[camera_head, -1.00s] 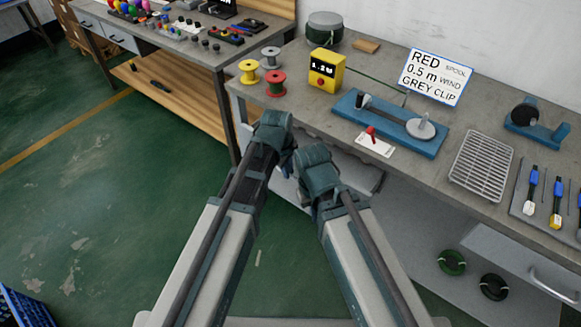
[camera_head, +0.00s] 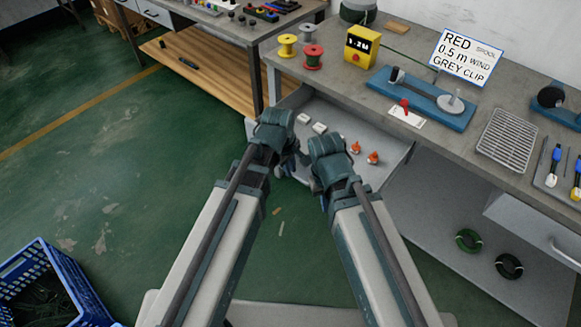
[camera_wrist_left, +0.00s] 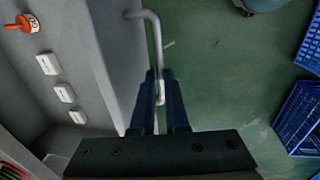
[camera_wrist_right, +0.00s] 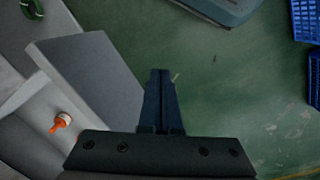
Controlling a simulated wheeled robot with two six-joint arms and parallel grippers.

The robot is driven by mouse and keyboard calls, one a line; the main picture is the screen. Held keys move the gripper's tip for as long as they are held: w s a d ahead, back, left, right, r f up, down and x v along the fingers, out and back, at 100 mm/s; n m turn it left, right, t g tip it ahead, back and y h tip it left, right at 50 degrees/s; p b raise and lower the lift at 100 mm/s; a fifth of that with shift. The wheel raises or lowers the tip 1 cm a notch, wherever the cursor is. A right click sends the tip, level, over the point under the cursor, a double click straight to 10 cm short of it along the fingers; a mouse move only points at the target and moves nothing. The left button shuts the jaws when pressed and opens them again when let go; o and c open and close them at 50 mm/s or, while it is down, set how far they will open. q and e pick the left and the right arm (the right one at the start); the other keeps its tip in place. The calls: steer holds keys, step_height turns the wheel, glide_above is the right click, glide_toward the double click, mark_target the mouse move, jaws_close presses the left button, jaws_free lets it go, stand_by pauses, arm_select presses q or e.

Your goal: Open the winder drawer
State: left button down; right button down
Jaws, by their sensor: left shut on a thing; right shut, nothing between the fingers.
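The winder drawer (camera_head: 345,140) stands pulled out below the winder bench, with white clips and orange-topped items inside. In the left wrist view its grey front has a bar handle (camera_wrist_left: 151,35). My left gripper (camera_wrist_left: 159,88) is shut on that handle; in the head view the left gripper (camera_head: 285,165) is at the drawer's front left. My right gripper (camera_wrist_right: 160,85) is shut and empty, outside the drawer front near its right end; it also shows in the head view (camera_head: 320,190). My arms hide much of the drawer front in the head view.
The bench top (camera_head: 340,85) holds spools, a yellow meter (camera_head: 360,46), a blue winder (camera_head: 420,97), a wire rack (camera_head: 507,138) and a sign (camera_head: 466,57). Green and black coils (camera_head: 468,240) lie on the shelf below. A blue crate (camera_head: 45,285) stands on the floor at lower left.

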arm_select(q)
steer(key=c, duration=0.9)
jaws_free()
steer(key=shift+r, duration=0.1)
steer(key=r+p, duration=0.4)
steer(key=s+a+r+p, duration=0.1)
steer(key=r+p, duration=0.4)
steer(key=s+r+p, duration=0.1)
steer(key=r+p, duration=0.3)
steer(key=shift+a+r+p, duration=0.2)
steer(key=shift+a+p, duration=0.05)
steer(key=shift+p, duration=0.05)
steer(key=shift+s+d+r+m+g+y+p, duration=0.15)
steer(key=shift+s+m+g+y, duration=0.25)
steer(key=shift+s+m, duration=1.6)
steer(key=shift+s+r+m+g+y+p, duration=0.3)
steer(key=shift+s+m, duration=0.75)
steer(key=shift+m, duration=1.9)
steer(key=shift+s+d+r+m+g+y+p, duration=0.1)
steer(key=shift+s+m+g+y+p, duration=0.3)
steer(key=shift+s+m, duration=1.6)
